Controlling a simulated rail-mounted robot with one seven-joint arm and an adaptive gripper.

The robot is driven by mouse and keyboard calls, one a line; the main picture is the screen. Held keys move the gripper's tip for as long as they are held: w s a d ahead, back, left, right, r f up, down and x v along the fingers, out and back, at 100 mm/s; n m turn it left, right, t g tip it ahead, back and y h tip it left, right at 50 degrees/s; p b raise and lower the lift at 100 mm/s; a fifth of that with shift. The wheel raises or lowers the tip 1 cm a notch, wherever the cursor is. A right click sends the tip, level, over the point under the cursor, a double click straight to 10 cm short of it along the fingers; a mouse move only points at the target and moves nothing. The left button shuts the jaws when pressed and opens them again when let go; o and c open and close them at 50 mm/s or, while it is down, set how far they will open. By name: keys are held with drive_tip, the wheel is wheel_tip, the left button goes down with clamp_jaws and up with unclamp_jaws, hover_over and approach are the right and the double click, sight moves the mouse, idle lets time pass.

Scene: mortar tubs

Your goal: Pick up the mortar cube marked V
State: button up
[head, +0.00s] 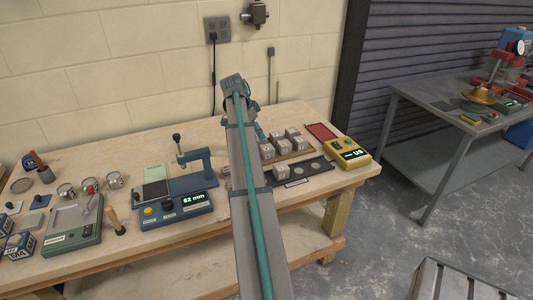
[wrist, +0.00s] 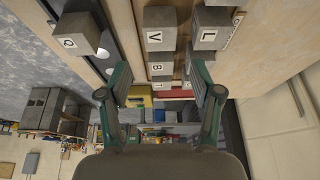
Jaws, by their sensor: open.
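The mortar cube marked V (wrist: 160,22) is grey and shows at the top middle of the wrist view, beyond my fingertips. My gripper (wrist: 160,84) is open, with its two teal fingers apart and nothing between them touching them. Other grey lettered cubes stand around V: L (wrist: 210,22) to its right and B (wrist: 160,62) below it. In the head view the cubes (head: 293,134) stand in a group on a wooden board, with my gripper (head: 261,132) at their left edge. Their letters are too small to read there.
The cube marked Q (wrist: 77,30) stands apart on a dark plate with round marks (head: 303,171). A yellow meter (head: 347,150) and red tray (head: 321,131) lie right of the cubes. A blue measuring stand (head: 190,185) is left of my arm.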

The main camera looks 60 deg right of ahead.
sight(267, 147)
drive_tip(key=x, duration=0.2)
drive_tip(key=p+x, duration=0.1)
drive_tip(key=x, duration=0.2)
drive_tip(key=shift+s+d+f, duration=0.1)
drive_tip(key=shift+s+f, duration=0.1)
drive_tip(key=shift+s, duration=0.1)
drive_tip(key=shift+w+p+x, duration=0.2)
drive_tip(key=shift+p+x, duration=0.8)
drive_tip(key=shift+x, duration=1.7)
drive_tip(key=c, duration=1.1)
drive_tip(key=shift+r, duration=0.1)
drive_tip(key=shift+c, duration=0.2)
